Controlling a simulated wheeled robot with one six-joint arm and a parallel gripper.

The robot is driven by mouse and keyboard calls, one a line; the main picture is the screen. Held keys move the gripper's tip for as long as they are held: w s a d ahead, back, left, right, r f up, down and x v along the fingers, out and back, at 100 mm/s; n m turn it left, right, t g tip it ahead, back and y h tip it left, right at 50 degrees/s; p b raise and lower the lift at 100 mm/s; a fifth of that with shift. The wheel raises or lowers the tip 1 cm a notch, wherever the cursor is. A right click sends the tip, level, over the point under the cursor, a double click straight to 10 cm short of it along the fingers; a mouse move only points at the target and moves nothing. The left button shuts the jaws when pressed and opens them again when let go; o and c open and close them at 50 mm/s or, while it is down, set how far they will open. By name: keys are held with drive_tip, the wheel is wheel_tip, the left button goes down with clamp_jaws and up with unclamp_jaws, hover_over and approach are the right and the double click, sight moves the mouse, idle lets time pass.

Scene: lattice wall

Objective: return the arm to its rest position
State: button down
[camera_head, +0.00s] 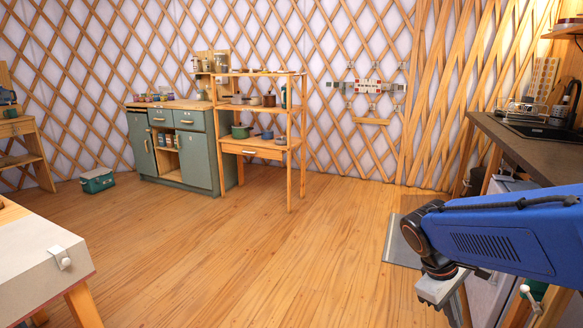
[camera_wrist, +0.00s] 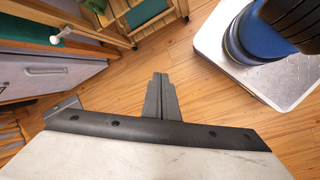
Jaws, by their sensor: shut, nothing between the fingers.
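My arm reaches in from the right edge of the head view, with its blue link in front of the counter. My own base plate and blue column show at the right of the wrist view.
A dark counter (camera_head: 520,145) with a sink runs along the right, close to my arm. A grey-fronted unit (camera_wrist: 60,75) is left of my fingers. A white-topped table (camera_head: 40,275) stands front left. A green cabinet (camera_head: 196,155) and wooden shelf (camera_head: 290,150) stand behind. The middle floor is clear.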

drive_tip(key=s+a+r+m+t+y, duration=0.2)
drive_tip(key=a+t, duration=0.1)
drive_tip(key=a, duration=0.3)
drive_tip(key=s+a+r+m+t+y, duration=0.2)
drive_tip(key=s+a+r+m, duration=0.1)
drive_tip(key=a, duration=0.3)
drive_tip(key=shift+s+t+y, duration=0.15)
drive_tip(key=shift+t+y, duration=0.15)
drive_tip(key=shift+t, duration=0.1)
drive_tip(key=shift+d, duration=0.2)
